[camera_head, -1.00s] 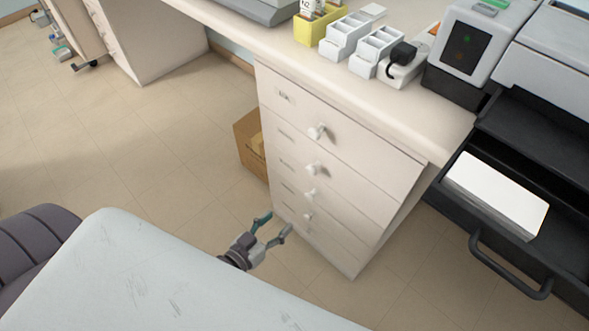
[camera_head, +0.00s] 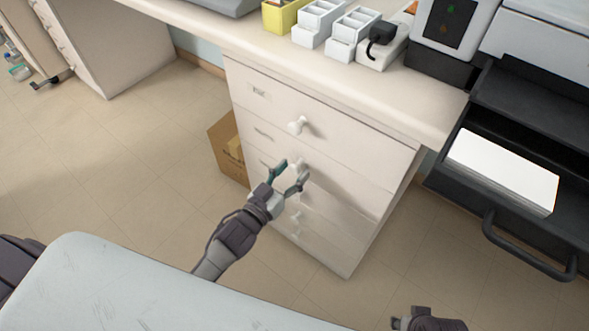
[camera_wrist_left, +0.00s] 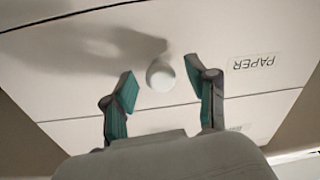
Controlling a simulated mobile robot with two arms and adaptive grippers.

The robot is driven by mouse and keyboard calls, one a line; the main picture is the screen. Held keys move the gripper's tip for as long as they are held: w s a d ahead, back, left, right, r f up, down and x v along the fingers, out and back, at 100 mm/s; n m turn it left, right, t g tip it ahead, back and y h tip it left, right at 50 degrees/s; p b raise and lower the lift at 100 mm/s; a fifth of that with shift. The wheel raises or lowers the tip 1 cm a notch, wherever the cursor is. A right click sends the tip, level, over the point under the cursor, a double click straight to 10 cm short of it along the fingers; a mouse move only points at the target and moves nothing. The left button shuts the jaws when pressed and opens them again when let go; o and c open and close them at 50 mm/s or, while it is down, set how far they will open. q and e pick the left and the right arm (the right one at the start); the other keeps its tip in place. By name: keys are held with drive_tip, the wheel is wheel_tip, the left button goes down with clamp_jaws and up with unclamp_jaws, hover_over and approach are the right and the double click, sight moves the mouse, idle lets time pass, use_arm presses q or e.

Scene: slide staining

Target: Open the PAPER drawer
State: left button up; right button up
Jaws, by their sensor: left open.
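The PAPER drawer (camera_wrist_left: 215,90) is a cream front with an upside-down PAPER label (camera_wrist_left: 254,63) and a round white knob (camera_wrist_left: 160,75) in the left wrist view. In the head view it appears to be the second drawer (camera_head: 345,180) from the top, flush with the cabinet; its label is too small to read there. My left gripper (camera_head: 291,168) is open at this drawer's knob. In the left wrist view the teal-padded fingers (camera_wrist_left: 162,88) stand on either side of the knob, with gaps. My right gripper (camera_head: 402,320) is partly cut off at the bottom edge.
Other drawers lie above and below, with a top knob (camera_head: 297,125) close by. An open black printer tray (camera_head: 520,240) with white paper is at right. A pale surface (camera_head: 150,290) fills the lower left. A cardboard box (camera_head: 226,150) stands left of the cabinet.

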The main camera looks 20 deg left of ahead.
use_arm(q)
drive_tip(key=shift+w+d, duration=0.2)
drive_tip(key=shift+w, duration=0.45)
clamp_jaws()
